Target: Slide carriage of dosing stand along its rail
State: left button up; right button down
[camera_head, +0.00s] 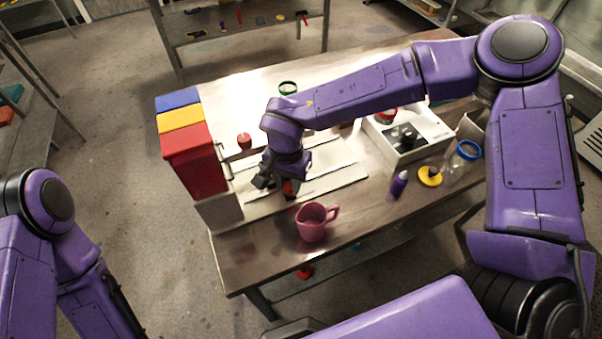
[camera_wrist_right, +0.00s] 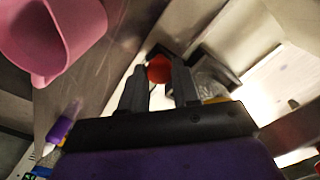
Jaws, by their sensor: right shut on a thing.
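The dosing stand has a pale flat base (camera_head: 345,178) with thin rails on it, lying on the table beside the coloured bins. My right gripper (camera_head: 278,184) is low over the near left part of this base. It is shut on a red knob (camera_head: 289,187), which I take to be the carriage's. In the right wrist view the red knob (camera_wrist_right: 159,69) shows between the fingertips of the right gripper (camera_wrist_right: 160,76). The carriage body is mostly hidden by the gripper. My left arm shows at the left edge, but its gripper is out of view.
A pink mug (camera_head: 312,224) stands close in front of the base. Blue (camera_head: 178,101), yellow (camera_head: 183,119) and red (camera_head: 190,155) bins stand at its left end. A red-topped item (camera_head: 244,141) is behind. A white tray (camera_head: 425,152), purple bottle (camera_head: 398,185) and jar (camera_head: 464,158) are at right.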

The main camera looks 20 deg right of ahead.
jog(key=shift+a, duration=0.25)
jog(key=c, duration=0.8)
grip_release()
jog(key=shift+d, duration=0.1)
notch_tip(320, 180, up, 11)
jog(key=shift+f+b, duration=0.2)
jog(key=shift+b, duration=0.65)
